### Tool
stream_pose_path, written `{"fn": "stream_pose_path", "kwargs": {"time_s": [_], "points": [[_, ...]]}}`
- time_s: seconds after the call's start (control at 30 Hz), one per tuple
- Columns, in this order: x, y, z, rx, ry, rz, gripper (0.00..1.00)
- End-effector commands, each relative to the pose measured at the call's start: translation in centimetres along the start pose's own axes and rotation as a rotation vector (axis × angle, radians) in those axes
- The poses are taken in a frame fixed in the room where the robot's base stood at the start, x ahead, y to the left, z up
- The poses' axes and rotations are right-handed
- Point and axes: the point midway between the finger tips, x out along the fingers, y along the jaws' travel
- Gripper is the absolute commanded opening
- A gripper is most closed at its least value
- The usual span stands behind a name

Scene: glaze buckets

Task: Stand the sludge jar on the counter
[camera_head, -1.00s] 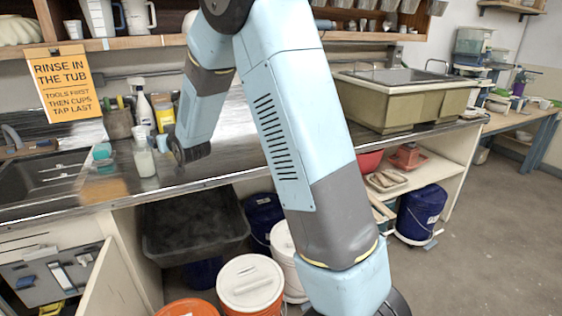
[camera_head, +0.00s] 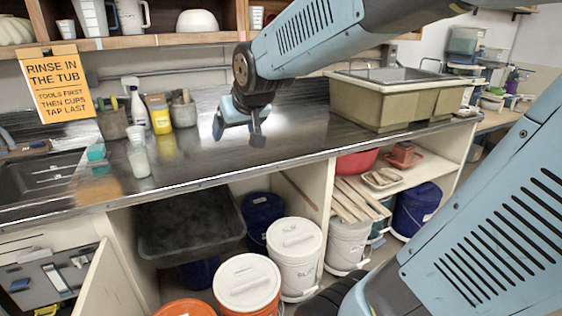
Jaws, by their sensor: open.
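A pale, cloudy jar (camera_head: 140,158), which looks like the sludge jar, stands upright on the metal counter (camera_head: 200,168), to the right of the sink. My gripper (camera_head: 238,134) is over the counter to the right of the jar, clearly apart from it. Its fingers are spread and nothing is between them. The jar is in full view and nothing touches it that I can see.
A teal block (camera_head: 96,153) lies at the sink (camera_head: 45,172). A spray bottle (camera_head: 138,108), a yellow container (camera_head: 160,114) and a tool crock (camera_head: 183,110) stand behind. A large tub (camera_head: 400,100) stands right. A shelf (camera_head: 130,42) overhangs the counter's back.

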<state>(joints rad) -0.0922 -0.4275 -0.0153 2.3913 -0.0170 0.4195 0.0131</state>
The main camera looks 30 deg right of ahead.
Motion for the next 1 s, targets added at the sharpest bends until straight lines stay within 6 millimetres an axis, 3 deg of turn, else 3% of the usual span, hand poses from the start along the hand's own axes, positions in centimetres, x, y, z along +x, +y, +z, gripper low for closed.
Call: {"fn": "stream_pose_path", "kwargs": {"time_s": [0.03, 0.2, 0.4, 0.6, 1.0], "points": [[-1.6, 0.4, 1.4, 0.009, -0.024, 0.008, 0.83], [-5.9, 1.3, 6.6, 0.032, -0.131, 0.027, 0.83], [-9.3, 1.6, 11.4, 0.053, -0.228, 0.04, 0.83], [-10.4, 1.6, 13.3, 0.062, -0.266, 0.044, 0.83], [-10.4, 1.6, 13.3, 0.062, -0.267, 0.044, 0.83]]}}
